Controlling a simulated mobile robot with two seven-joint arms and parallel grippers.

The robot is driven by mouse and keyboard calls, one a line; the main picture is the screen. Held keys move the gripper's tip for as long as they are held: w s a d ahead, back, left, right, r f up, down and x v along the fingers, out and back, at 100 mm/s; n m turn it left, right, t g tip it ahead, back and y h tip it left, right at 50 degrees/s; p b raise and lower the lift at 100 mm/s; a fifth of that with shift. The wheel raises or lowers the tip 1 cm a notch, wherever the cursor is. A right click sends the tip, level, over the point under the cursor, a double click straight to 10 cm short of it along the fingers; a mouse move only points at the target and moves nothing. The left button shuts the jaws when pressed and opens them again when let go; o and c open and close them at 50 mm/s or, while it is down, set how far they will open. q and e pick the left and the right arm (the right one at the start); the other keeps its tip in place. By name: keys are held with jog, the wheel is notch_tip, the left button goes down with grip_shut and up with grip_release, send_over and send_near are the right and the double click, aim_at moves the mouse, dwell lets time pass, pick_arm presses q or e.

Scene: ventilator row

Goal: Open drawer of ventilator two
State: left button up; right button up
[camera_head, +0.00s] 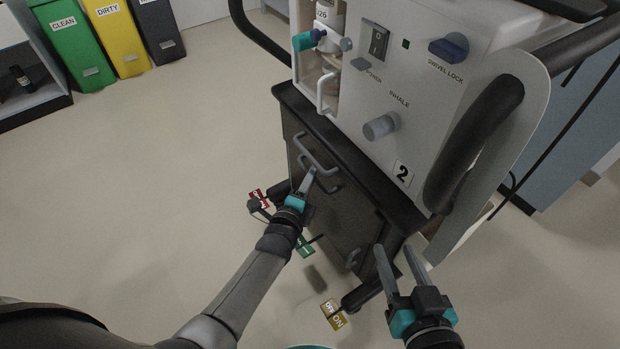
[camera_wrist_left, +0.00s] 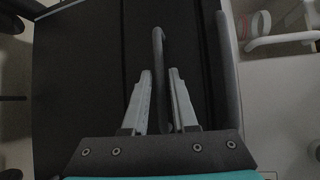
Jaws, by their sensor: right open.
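Ventilator two (camera_head: 440,110) stands right of centre in the head view, with a "2" label on its white front. Its dark lower cabinet (camera_head: 330,225) has a grey bar handle (camera_head: 312,152) on the upper front, at the drawer. My left gripper (camera_head: 311,178) is at this handle. In the left wrist view the handle (camera_wrist_left: 158,45) runs between its two fingers (camera_wrist_left: 160,75); I cannot tell whether they touch it. No clear gap shows at the drawer's edge. My right gripper (camera_head: 399,262) is open and empty, in front of the cabinet's lower right.
A lower handle (camera_head: 353,258) sits on the cabinet front. Red (camera_head: 259,199), green (camera_head: 304,247) and yellow (camera_head: 333,314) tags are near the cabinet's base. Green (camera_head: 70,40) and yellow (camera_head: 117,35) bins stand at the upper left. The floor at left is clear.

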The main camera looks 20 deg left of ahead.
pick_arm(q)
grip_shut()
dwell(1.1)
